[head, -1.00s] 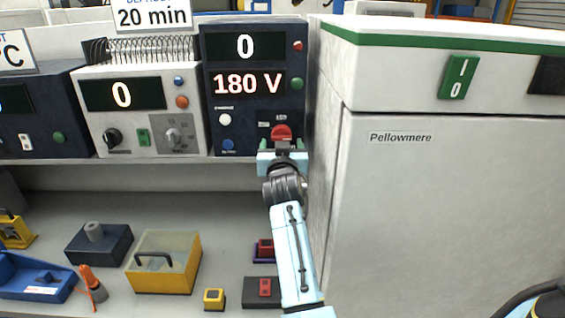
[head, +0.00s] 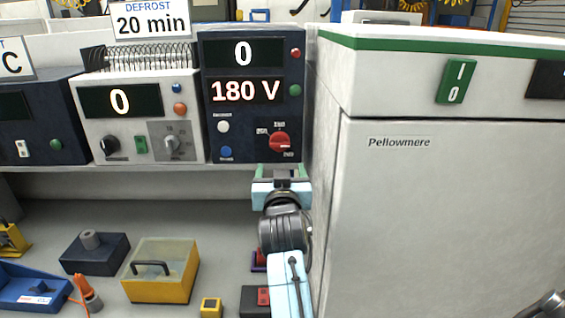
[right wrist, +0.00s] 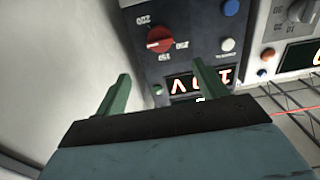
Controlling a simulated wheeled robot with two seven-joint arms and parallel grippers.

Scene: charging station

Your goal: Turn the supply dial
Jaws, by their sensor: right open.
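The supply dial (head: 279,142) is a round red knob on the lower right of the dark blue supply unit (head: 213,118). Small white labels sit around it, too small to read surely. The unit's displays read 0 and 180 V. My right gripper (head: 280,172) is open just below the dial, apart from it, with nothing between its green fingers. In the right wrist view the dial (right wrist: 160,39) appears beyond the two spread fingertips (right wrist: 162,72), fully visible. My left gripper is in neither view.
A tall white cabinet (head: 440,215) labelled Pellowmere stands close on the right of my right arm. A white unit (head: 140,138) with a coil on top stands left of the supply. Below are a yellow box (head: 158,288) and several smaller items on a grey surface.

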